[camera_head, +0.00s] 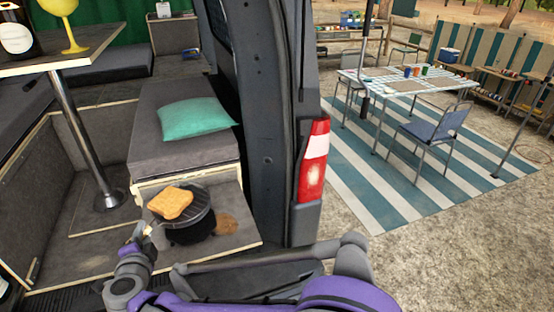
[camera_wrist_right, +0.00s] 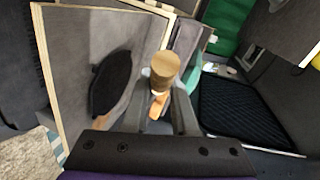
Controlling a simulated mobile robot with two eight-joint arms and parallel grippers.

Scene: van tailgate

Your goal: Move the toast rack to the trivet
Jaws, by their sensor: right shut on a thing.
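Whether the rack touches the black body is unclear. A brown round patch, seemingly the trivet (camera_head: 228,224), lies flat to the right, partly hidden by the black body. My left gripper is not in view.
A table leg (camera_head: 85,135) stands at the left, and a grey bench (camera_head: 180,140) with a teal cushion (camera_head: 193,118) is behind the shelf. The van's door pillar and tail light (camera_head: 314,160) bound the right. The shelf's front right corner is bare.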

